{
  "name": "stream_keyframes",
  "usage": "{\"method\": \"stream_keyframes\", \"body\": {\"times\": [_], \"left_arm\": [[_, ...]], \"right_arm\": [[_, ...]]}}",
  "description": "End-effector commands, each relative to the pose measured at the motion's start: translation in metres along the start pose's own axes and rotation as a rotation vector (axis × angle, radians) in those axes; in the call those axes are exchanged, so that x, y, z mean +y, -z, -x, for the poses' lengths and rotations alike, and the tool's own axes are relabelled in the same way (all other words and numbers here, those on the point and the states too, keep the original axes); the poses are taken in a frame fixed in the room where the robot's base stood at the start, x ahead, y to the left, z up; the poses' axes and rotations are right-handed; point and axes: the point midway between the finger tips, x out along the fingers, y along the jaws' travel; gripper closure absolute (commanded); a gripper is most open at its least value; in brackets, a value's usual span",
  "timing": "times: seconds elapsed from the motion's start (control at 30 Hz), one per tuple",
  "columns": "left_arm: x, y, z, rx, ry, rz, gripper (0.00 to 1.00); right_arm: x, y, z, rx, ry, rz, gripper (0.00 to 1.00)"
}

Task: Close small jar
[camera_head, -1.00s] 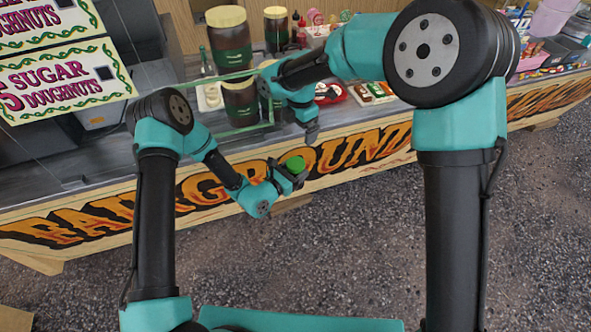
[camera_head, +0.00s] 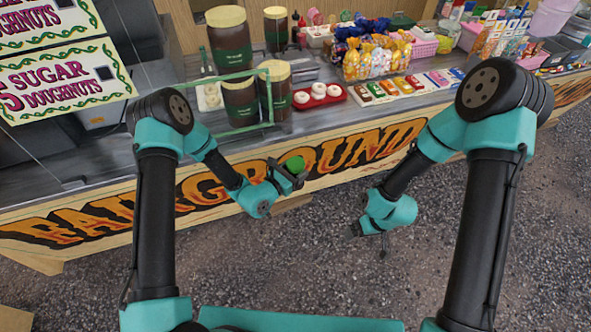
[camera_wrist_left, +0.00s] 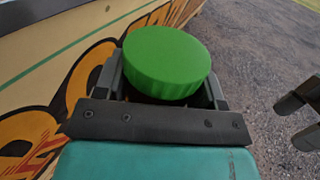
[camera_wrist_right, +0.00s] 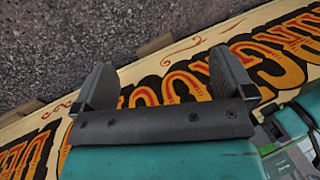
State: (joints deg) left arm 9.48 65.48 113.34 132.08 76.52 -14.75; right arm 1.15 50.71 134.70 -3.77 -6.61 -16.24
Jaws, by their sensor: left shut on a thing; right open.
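A round green lid-like piece with a ridged side (camera_wrist_left: 167,62) sits in my left gripper (camera_wrist_left: 167,85), which is shut on it. In the head view this green piece (camera_head: 295,163) is held up in front of the counter by my left gripper (camera_head: 287,176). My right gripper (camera_head: 367,241) is open and empty, over the floor in front of the counter. In the right wrist view its two fingers (camera_wrist_right: 162,75) stand apart with nothing between them.
A red tray of doughnuts (camera_head: 320,97) and bagged sweets (camera_head: 376,60) are further right. The floor in front is clear.

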Motion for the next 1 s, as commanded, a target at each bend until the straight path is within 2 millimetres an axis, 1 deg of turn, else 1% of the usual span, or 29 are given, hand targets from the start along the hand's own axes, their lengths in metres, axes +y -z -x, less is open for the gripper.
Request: {"method": "stream_keyframes", "body": {"times": [0.03, 0.1, 0.2, 0.3, 0.4, 0.77, 0.87, 1.0], "left_arm": [[0.0, -0.001, 0.0, -0.001, 0.0, -0.001, 1.0], [0.0, -0.001, 0.0, -0.001, 0.0, -0.001, 1.0], [0.0, -0.001, 0.0, -0.001, 0.0, -0.001, 1.0], [0.0, -0.001, 0.0, -0.001, 0.0, -0.001, 1.0], [0.0, -0.001, 0.0, -0.001, 0.0, -0.001, 1.0], [-0.002, -0.002, 0.0, -0.002, 0.012, -0.001, 1.0], [-0.009, -0.005, 0.002, -0.002, 0.048, -0.001, 1.0], [-0.03, -0.015, 0.009, -0.003, 0.151, -0.002, 1.0]], "right_arm": [[0.006, -0.02, -0.002, 0.005, -0.001, -0.1, 0.0], [0.012, -0.04, -0.003, 0.021, -0.007, -0.229, 0.0], [0.018, -0.062, -0.004, 0.039, -0.016, -0.368, 0.0], [0.02, -0.074, -0.004, 0.049, -0.021, -0.448, 0.0], [0.021, -0.078, -0.003, 0.054, -0.023, -0.476, 0.0], [0.021, -0.077, -0.003, 0.054, -0.023, -0.475, 0.0], [0.021, -0.077, -0.003, 0.054, -0.023, -0.474, 0.0], [0.021, -0.077, -0.003, 0.054, -0.023, -0.474, 0.0]]}}
